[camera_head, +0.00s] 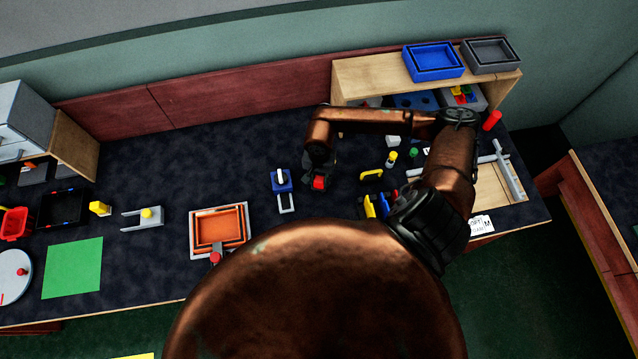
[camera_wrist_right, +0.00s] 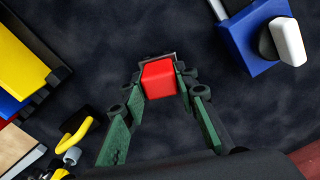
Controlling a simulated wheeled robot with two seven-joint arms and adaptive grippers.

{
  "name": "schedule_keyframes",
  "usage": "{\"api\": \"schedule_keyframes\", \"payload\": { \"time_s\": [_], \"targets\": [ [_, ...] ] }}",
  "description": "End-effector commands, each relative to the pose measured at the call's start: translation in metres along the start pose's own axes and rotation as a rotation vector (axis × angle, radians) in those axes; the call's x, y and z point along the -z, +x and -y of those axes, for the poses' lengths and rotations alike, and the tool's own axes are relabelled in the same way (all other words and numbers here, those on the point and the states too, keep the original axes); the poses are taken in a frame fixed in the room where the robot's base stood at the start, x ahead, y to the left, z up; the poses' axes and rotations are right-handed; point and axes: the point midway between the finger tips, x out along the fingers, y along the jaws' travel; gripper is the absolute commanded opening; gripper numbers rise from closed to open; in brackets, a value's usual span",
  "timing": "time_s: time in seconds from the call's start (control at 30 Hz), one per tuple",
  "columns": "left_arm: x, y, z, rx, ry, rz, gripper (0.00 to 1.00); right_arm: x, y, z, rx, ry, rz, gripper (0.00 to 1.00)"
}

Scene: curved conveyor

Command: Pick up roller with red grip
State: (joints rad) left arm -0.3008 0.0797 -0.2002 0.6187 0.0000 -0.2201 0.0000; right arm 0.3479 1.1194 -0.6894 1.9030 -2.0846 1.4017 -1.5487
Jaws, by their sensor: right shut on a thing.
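The red grip (camera_wrist_right: 159,79) of the roller sits between the two green fingertips of my right gripper (camera_wrist_right: 160,72) in the right wrist view. The fingers touch it from both sides, so the gripper is shut on it. In the head view the red grip (camera_head: 319,183) shows just below my right gripper (camera_head: 318,172), over the dark worktop near the middle. My left gripper is not in view.
A blue block with a white handle (camera_head: 281,181) stands close to the left of the gripper. An orange tray (camera_head: 218,229) lies further left. Yellow-handled tools (camera_head: 371,175) lie to the right. A wooden shelf (camera_head: 365,75) stands behind. The worktop left of the gripper, towards the back, is clear.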

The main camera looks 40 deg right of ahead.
Motion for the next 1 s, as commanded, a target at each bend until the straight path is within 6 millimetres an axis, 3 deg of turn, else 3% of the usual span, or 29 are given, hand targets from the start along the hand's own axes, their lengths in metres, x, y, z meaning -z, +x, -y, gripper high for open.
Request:
{"api": "schedule_keyframes", "payload": {
  "time_s": [0.23,0.63,0.8,1.0],
  "targets": [
    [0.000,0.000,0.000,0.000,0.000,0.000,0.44,0.000,0.000,0.000,0.000,0.000,0.000,0.00],
    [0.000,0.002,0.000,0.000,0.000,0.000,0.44,0.001,-0.008,0.000,0.001,0.000,-0.003,0.00],
    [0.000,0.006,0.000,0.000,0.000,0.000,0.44,0.002,-0.030,0.001,0.001,-0.002,-0.004,0.00],
    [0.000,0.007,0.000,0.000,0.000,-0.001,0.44,-0.034,-0.073,-0.007,0.003,-0.007,-0.004,0.00]
  ]
}}
